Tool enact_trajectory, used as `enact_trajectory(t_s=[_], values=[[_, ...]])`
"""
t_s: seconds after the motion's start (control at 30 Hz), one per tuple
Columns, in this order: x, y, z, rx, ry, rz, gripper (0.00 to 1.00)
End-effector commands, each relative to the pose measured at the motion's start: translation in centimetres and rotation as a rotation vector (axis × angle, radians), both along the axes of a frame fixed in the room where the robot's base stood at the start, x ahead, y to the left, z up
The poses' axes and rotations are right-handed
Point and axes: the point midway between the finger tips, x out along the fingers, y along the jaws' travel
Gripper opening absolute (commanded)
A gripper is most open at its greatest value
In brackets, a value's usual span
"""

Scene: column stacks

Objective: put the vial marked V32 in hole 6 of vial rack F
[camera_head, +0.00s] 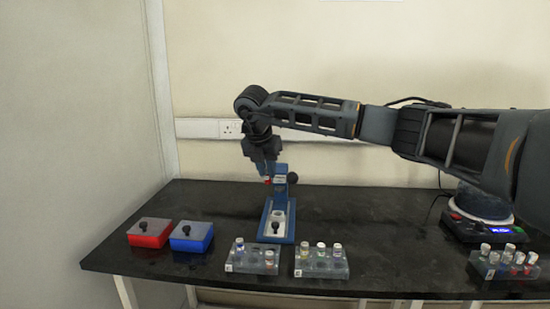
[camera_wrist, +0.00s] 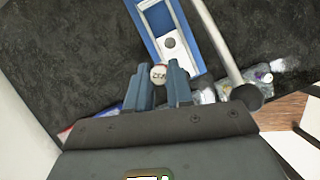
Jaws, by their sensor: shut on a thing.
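My gripper (camera_head: 266,174) hangs over the back of the bench, beside the upright of a blue stand. In the wrist view its two fingers (camera_wrist: 160,82) are shut on a vial with a white cap (camera_wrist: 158,73). The cap carries dark marks that I cannot read surely. In the head view a small red and white bit of the vial (camera_head: 267,180) shows under the fingers. Three clear racks hold vials: a left rack (camera_head: 236,268), a middle rack (camera_head: 322,271) and a right rack (camera_head: 490,272). Their labels and hole numbers are too small to read.
The blue stand (camera_head: 265,230), with a pale plate and black-knobbed lever, is close to my gripper; it also shows in the wrist view (camera_wrist: 153,30). A red box (camera_head: 150,236) and blue box (camera_head: 192,237) stand left. A device with a lit display (camera_head: 490,232) is right.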

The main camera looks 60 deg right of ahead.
Motion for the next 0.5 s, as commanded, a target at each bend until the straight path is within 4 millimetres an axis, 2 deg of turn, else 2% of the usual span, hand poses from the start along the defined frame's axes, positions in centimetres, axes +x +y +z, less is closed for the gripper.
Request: enact_trajectory(t_s=[0.03, 0.2, 0.5], values=[[-0.2, 1.0, -1.4, 0.006, -0.001, 0.107, 0.00], [-0.7, 3.4, -4.5, 0.004, -0.004, 0.431, 0.00], [-2.6, 7.1, -7.9, 0.003, -0.007, 0.840, 0.00]])
